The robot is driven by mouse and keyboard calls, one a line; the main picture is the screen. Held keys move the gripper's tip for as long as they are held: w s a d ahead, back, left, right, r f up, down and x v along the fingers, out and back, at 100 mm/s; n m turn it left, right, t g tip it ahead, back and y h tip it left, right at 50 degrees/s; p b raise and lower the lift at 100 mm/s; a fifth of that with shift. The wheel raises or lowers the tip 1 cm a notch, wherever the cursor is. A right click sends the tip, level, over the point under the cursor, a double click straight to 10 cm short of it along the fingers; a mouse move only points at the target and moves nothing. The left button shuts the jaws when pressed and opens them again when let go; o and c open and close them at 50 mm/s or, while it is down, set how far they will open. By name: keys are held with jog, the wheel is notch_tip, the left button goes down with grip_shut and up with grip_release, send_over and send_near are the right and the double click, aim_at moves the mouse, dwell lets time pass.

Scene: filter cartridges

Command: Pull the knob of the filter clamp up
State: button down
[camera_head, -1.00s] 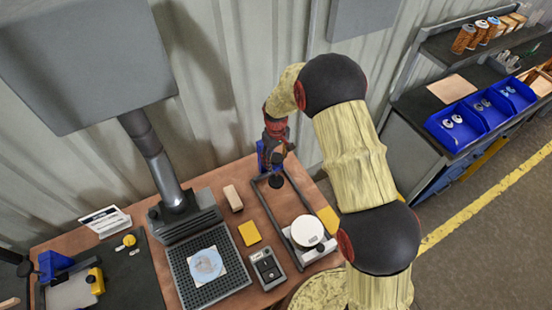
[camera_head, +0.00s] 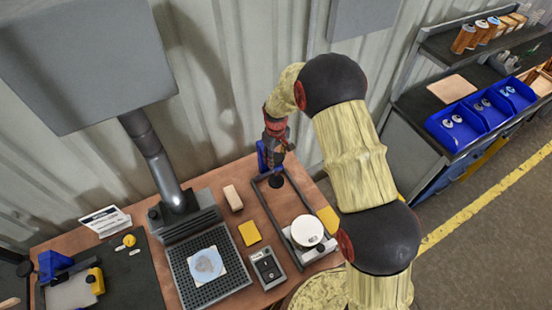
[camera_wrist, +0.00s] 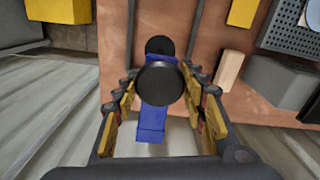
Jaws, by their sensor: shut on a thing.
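The filter clamp (camera_wrist: 153,122) is a blue body at the back end of a dark frame on the bench. Its round black knob (camera_wrist: 160,84) is large in the middle of the wrist view. A smaller black disc (camera_wrist: 160,45) shows just beyond the knob. My gripper (camera_wrist: 162,80) has its yellow-padded fingers on both sides of the knob and is shut on it. In the head view the clamp (camera_head: 262,158) is partly hidden behind my gripper (camera_head: 276,148), and the black disc (camera_head: 276,181) sits below it.
A white round part (camera_head: 307,230) sits at the frame's near end. A yellow block (camera_head: 249,233), a beige block (camera_head: 233,198) and a grey box (camera_head: 267,269) lie left of the frame. A perforated tray (camera_head: 190,293) is further left. The corrugated wall (camera_head: 235,110) is close behind.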

notch_tip(320, 180, up, 4)
jog(key=shift+w+r+p, duration=0.1)
jog(key=shift+r+p, duration=0.15)
jog(key=shift+p, duration=0.15)
jog(key=shift+r, duration=0.25)
jog(key=c, duration=1)
grip_release()
jog(key=shift+f, duration=0.1)
notch_tip(320, 180, up, 12)
jog(key=shift+f, duration=0.1)
